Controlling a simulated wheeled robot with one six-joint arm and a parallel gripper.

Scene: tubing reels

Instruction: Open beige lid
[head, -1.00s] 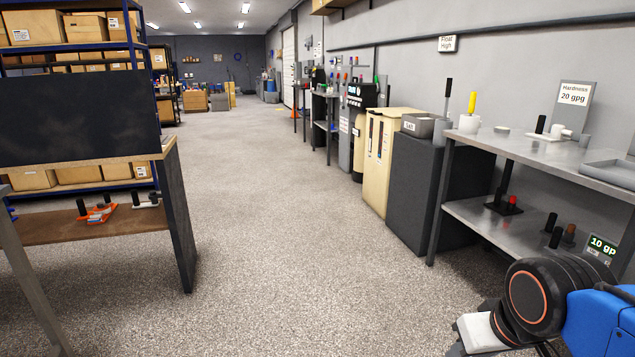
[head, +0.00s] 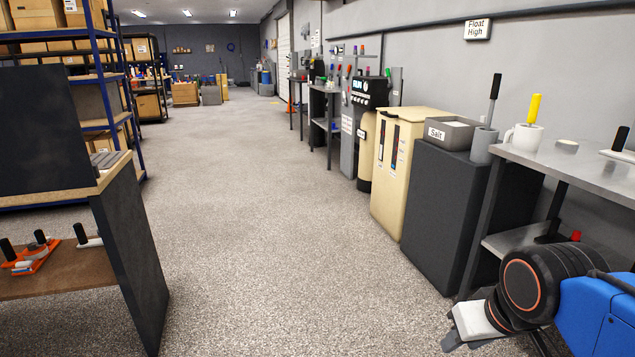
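A tall beige cabinet (head: 393,180) stands on the floor along the right wall, right of the middle of the head view. Its beige lid (head: 425,115) lies flat on top and looks closed. Two dark vertical strips show on its front. My gripper (head: 462,338) is at the lower right, well short of the cabinet and nearer to me.
A dark grey block (head: 445,205) with a grey Salt bin (head: 451,132) on top stands just right of the cabinet. A metal bench (head: 575,165) is at the right. A dark-sided workbench (head: 135,245) is at the left. The floor (head: 265,200) between is clear.

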